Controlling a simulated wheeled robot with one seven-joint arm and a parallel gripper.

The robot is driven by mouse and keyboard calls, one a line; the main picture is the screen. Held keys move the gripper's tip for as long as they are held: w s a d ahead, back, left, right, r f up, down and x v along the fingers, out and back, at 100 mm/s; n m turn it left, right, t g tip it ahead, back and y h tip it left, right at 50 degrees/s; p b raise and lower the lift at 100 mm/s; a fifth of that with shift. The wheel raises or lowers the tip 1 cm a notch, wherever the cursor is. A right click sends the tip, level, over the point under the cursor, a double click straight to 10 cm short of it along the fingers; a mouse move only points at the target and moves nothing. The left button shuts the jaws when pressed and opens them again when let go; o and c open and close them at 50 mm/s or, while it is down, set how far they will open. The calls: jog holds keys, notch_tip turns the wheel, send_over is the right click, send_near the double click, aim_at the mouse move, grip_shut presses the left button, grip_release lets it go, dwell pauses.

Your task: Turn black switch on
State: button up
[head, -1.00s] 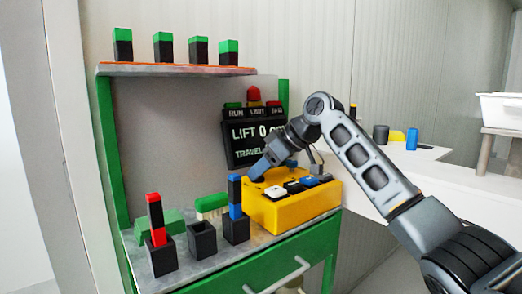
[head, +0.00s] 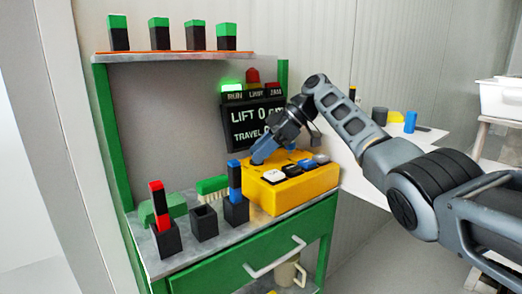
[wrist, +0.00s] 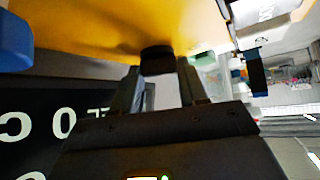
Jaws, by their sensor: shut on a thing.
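The yellow control box (head: 300,190) stands on the right of the grey bench top. In the wrist view, a black switch (wrist: 158,60) stands on the yellow face between my two fingertips. My gripper (wrist: 159,76) is shut on it. In the head view, my gripper (head: 260,154) reaches down to the back left of the box and hides the switch. The switch's exact position cannot be told. The dark display (head: 255,120) behind the box reads LIFT 0 and TRAVEL, partly covered by my arm. The green lamp (head: 232,86) above RUN glows brightly.
A white button (head: 274,176), a black one (head: 291,170) and a blue one (head: 307,164) sit on the box. Black holders with red and blue blocks and a green brush (head: 213,185) stand left of it. A shelf (head: 180,54) hangs above.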

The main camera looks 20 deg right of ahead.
dwell(0.4)
jog(key=o, duration=1.1)
jog(key=shift+c, duration=0.2)
